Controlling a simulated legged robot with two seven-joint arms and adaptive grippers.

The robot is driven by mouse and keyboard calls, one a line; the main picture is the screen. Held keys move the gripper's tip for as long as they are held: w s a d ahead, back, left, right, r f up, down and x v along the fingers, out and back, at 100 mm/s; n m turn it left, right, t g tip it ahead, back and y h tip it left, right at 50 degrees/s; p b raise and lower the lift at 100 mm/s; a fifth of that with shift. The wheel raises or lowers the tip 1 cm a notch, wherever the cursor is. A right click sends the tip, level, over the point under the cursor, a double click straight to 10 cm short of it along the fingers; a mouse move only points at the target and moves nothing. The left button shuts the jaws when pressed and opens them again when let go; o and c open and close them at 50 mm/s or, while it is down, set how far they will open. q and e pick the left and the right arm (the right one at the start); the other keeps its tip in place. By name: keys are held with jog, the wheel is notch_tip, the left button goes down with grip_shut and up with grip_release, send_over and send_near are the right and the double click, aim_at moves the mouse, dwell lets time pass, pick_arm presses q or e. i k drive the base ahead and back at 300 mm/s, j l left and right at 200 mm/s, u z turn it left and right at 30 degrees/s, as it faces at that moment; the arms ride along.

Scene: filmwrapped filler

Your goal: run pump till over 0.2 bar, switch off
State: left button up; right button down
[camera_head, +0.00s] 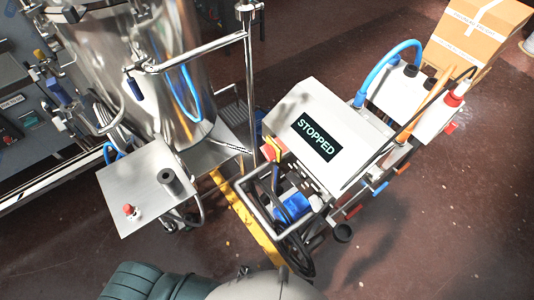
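A white box-shaped unit (310,110) on a wheeled metal cart stands right of centre. Its dark display (317,137) reads STOPPED. A blue motor-like part (292,207) sits low in the cart frame, with black hoses beside it. A red part (272,149) and a yellow upright piece show at the unit's left edge. A metal panel (135,182) at left centre carries a red button (128,209) and a black knob-like cylinder (171,181). I cannot make out a pressure reading in bar. Neither of my grippers shows.
A large steel tank (125,60) fills the upper left, with a metal pole (249,90) beside it. A yellow floor-level beam (240,215) runs by the cart. A cardboard box (475,35) is at upper right. The floor at lower right is mostly clear.

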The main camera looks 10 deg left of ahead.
aim_at(269, 151)
jog(key=k+l+z, duration=0.1)
jog(key=l, duration=0.25)
jog(key=k+l+z, duration=0.15)
jog(key=l, duration=0.25)
jog(key=k+l+z, duration=0.1)
jog(key=l, duration=0.3)
jog(key=k+l+z, duration=0.1)
jog(key=l, duration=0.3)
